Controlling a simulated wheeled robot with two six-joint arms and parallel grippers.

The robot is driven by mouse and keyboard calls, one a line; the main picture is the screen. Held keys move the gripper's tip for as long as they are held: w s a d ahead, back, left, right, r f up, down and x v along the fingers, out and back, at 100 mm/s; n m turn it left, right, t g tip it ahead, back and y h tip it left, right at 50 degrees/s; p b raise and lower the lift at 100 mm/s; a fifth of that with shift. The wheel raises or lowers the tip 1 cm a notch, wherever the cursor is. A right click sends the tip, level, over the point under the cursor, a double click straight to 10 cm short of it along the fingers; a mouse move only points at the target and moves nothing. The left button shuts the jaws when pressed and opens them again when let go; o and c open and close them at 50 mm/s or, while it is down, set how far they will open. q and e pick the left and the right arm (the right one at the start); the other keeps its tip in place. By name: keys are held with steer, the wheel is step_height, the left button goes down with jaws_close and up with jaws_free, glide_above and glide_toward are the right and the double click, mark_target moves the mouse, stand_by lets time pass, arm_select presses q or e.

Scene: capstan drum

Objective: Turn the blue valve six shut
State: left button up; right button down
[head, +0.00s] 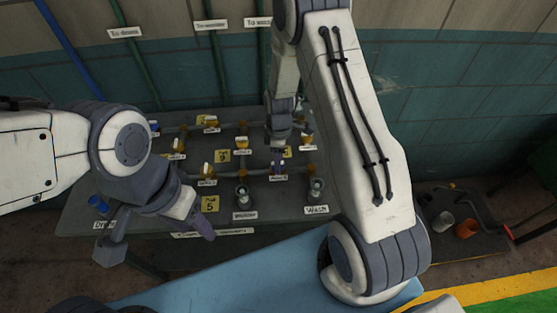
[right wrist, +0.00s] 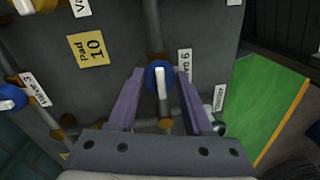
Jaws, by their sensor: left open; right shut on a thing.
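In the right wrist view, the blue valve (right wrist: 152,76) with a white lever sits between the two purple fingers of my right gripper (right wrist: 161,74), which is shut on it. A white label ending in 6 (right wrist: 185,70) is beside it. The lever lies roughly in line with the pipe. In the head view my right gripper (head: 278,164) reaches down to the panel's lower pipe row and largely hides this valve. My left gripper (head: 206,214) is open and empty, over the front left of the panel, apart from the valves.
Other valves with white levers (head: 241,142) stand on the grey panel (head: 85,212). Another blue valve (right wrist: 12,97) is at left in the right wrist view. Labelled cups (head: 316,190) line the front. A tray with a small orange pot (head: 466,229) is on the right.

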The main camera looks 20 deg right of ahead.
steer(key=shift+m, duration=0.3)
steer(key=m+b, duration=0.1)
steer(key=m, duration=0.2)
steer(key=shift+m, duration=0.3)
steer(key=m+b, duration=0.1)
steer(key=m, duration=0.4)
steer(key=shift+s+t, duration=0.15)
steer(key=shift+t, duration=0.15)
steer(key=m, duration=0.4)
steer(key=shift+a+r, duration=0.1)
steer(key=shift+a+m+t+p, duration=0.1)
steer(key=shift+m+t+p, duration=0.3)
steer(key=shift+m, duration=1.9)
steer(key=shift+c, duration=1.5)
jaws_free()
